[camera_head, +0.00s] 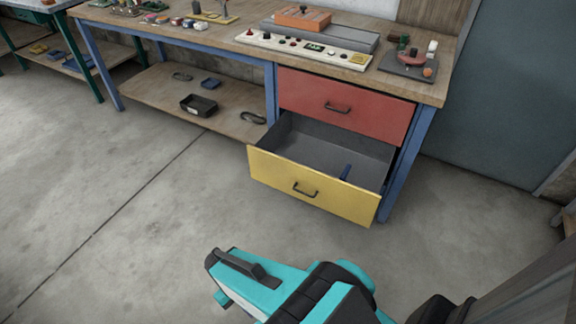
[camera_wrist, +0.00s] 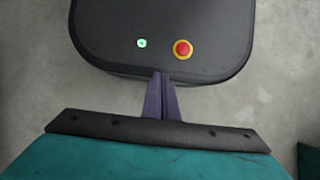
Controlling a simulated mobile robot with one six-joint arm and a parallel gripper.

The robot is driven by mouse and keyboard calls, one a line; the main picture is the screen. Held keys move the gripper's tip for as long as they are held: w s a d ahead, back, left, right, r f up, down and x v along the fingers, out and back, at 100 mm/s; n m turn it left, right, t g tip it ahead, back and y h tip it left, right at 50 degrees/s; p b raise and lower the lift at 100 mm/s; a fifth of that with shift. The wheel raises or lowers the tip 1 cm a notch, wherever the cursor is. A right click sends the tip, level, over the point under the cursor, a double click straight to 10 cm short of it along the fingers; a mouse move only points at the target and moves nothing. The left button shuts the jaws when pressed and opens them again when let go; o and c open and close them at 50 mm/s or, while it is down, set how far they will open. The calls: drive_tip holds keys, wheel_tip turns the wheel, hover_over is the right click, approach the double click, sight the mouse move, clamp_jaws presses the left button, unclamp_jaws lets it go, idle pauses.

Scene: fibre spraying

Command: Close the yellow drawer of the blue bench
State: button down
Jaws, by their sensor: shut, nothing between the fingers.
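The yellow drawer (camera_head: 312,187) is pulled out of the blue bench (camera_head: 273,95), below a red drawer (camera_head: 345,105) that is shut. The yellow front has a dark handle (camera_head: 305,190) in its middle. In the head view my teal arm is at the bottom, apart from the drawer; the fingertips cannot be made out there.
The bench top (camera_head: 225,35) holds a control panel (camera_head: 305,47), an orange box (camera_head: 303,17) and small parts. A low shelf (camera_head: 150,95) left of the drawers holds a black tray (camera_head: 198,105). The grey floor (camera_head: 120,190) before the drawer is clear.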

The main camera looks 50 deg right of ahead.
drive_tip(key=shift+a, duration=0.1)
drive_tip(key=w+d+r+m+t+h+b, duration=0.15)
drive_tip(key=w+d+r+m+b, duration=0.25)
drive_tip(key=w+d+m, duration=0.5)
drive_tip(key=w+d+r+m+t+h+b, duration=0.15)
drive_tip(key=w+d+r+m+b, duration=0.35)
drive_tip(key=w+d, duration=0.5)
drive_tip(key=w+d+r+m+h+b, duration=0.2)
drive_tip(key=w+d+r+m+b, duration=0.1)
drive_tip(key=d+r+m, duration=0.6)
drive_tip(key=w+d+r+m+h+b, duration=0.1)
drive_tip(key=w+d+r+m+b, duration=0.2)
drive_tip(key=d+r+m, duration=0.5)
drive_tip(key=shift+w+d+r+m+g+h+b, duration=0.35)
drive_tip(key=shift+w+d+r+m+h, duration=0.1)
drive_tip(key=shift+w+d, duration=0.15)
drive_tip(key=shift+f, duration=0.1)
